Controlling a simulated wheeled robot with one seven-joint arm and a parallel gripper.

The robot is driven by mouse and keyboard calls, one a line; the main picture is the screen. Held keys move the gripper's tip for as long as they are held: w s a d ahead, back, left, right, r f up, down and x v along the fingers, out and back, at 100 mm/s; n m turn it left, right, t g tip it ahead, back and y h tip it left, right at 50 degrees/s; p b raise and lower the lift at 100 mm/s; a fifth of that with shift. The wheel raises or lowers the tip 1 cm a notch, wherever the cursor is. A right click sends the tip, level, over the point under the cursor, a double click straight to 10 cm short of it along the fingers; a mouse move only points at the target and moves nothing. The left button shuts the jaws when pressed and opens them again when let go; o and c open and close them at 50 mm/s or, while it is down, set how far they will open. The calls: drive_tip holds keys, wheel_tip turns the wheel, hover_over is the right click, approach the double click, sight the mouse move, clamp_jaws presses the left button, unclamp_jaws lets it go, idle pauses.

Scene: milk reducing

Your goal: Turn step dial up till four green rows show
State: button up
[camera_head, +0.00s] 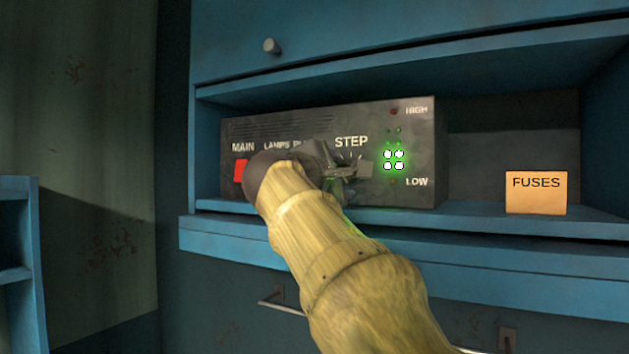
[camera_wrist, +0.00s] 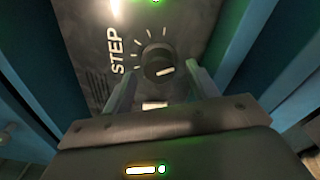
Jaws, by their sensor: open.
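The step dial (camera_wrist: 158,62) is a round dark knob with a white pointer mark, ringed by white ticks beside the word STEP. In the wrist view the pointer aims to the right and slightly up. My gripper (camera_wrist: 163,78) is open, its two fingers on either side of the dial's lower part; I cannot tell whether they touch it. In the head view my gripper (camera_head: 343,168) covers most of the dial below STEP. The lamp column (camera_head: 394,160) between HIGH and LOW shows two bright green rows of two; the smaller lamps above are dim.
The dark control box (camera_head: 270,128) stands on a blue shelf (camera_head: 480,212) under an overhang. A red MAIN switch (camera_head: 240,171) is at its left. A tan FUSES box (camera_head: 536,193) stands at the right, with free shelf between. A rail (camera_head: 283,309) runs below.

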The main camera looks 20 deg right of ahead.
drive_tip(key=b+v, duration=0.6)
drive_tip(key=v, duration=1)
drive_tip(key=shift+s, duration=0.25)
drive_tip(key=shift+a+f, duration=0.15)
drive_tip(key=shift+a, duration=0.05)
drive_tip(key=w+a+f+n+g+y, duration=0.1)
drive_tip(key=w+a+f+y, duration=0.15)
drive_tip(key=w+f, duration=0.65)
drive_tip(key=w+a+f+n+y, duration=0.15)
drive_tip(key=f+y, duration=0.25)
drive_tip(key=f, duration=1.2)
wheel_tip(320, 180, down, 20)
drive_tip(key=s+d+m+g+y, duration=0.1)
drive_tip(key=s+m+g+y, duration=0.1)
drive_tip(key=m+g+y, duration=0.2)
drive_tip(key=s+d+f+m+g+y, duration=0.1)
drive_tip(key=s+f+m+g+y, duration=0.2)
drive_tip(key=s+f+m, duration=0.7)
drive_tip(key=s+f+g, duration=0.1)
drive_tip(key=s+f, duration=0.4)
drive_tip(key=f, duration=0.4)
drive_tip(key=shift+s+d+f+m, duration=0.2)
drive_tip(key=shift+d+f+m, duration=0.15)
drive_tip(key=shift+d, duration=0.05)
